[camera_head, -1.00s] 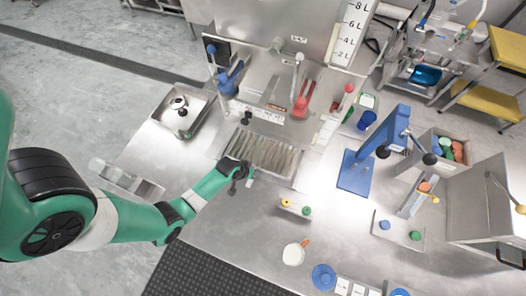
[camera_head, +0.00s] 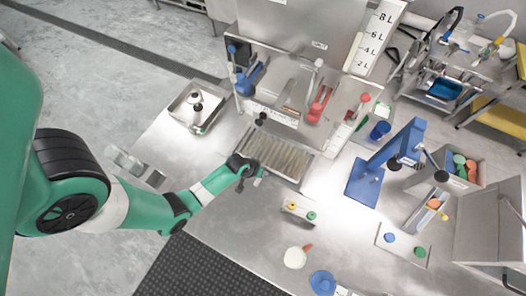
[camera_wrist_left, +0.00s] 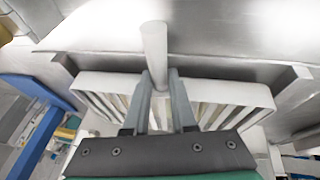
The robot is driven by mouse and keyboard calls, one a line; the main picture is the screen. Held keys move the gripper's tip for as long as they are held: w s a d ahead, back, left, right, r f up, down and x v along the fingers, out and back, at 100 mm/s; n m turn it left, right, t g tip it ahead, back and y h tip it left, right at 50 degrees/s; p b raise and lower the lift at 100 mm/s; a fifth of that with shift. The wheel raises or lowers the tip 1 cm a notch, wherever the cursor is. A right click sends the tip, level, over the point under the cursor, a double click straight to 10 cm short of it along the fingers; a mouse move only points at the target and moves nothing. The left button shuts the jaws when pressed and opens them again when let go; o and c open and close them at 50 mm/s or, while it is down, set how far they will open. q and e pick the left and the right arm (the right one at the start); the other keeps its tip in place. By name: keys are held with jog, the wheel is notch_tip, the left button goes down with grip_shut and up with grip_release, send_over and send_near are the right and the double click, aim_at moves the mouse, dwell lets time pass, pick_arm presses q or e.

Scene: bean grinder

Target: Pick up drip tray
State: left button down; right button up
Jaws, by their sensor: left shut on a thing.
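The drip tray (camera_head: 280,156) is a slatted metal tray in the middle of the steel counter, below the blue and red levers. My left gripper (camera_head: 256,173) is at its near left edge in the head view. In the left wrist view the drip tray (camera_wrist_left: 240,93) shows as pale slats inside a rim, with a rounded bar-like handle (camera_wrist_left: 153,45) sticking out. My left gripper (camera_wrist_left: 160,82) is shut on this handle, one finger on each side. The fingers hide part of the slats. I cannot tell whether the tray is raised. My right gripper is not in view.
A small tray with a tamper-like tool (camera_head: 193,108) lies to the left. A blue press stand (camera_head: 365,182) stands to the right. A block with two coloured knobs (camera_head: 300,210) and a white cup (camera_head: 295,257) are nearer.

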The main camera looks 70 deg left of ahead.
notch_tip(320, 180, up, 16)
jog(key=p, duration=1.5)
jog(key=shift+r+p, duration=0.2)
jog(key=shift+p, duration=0.2)
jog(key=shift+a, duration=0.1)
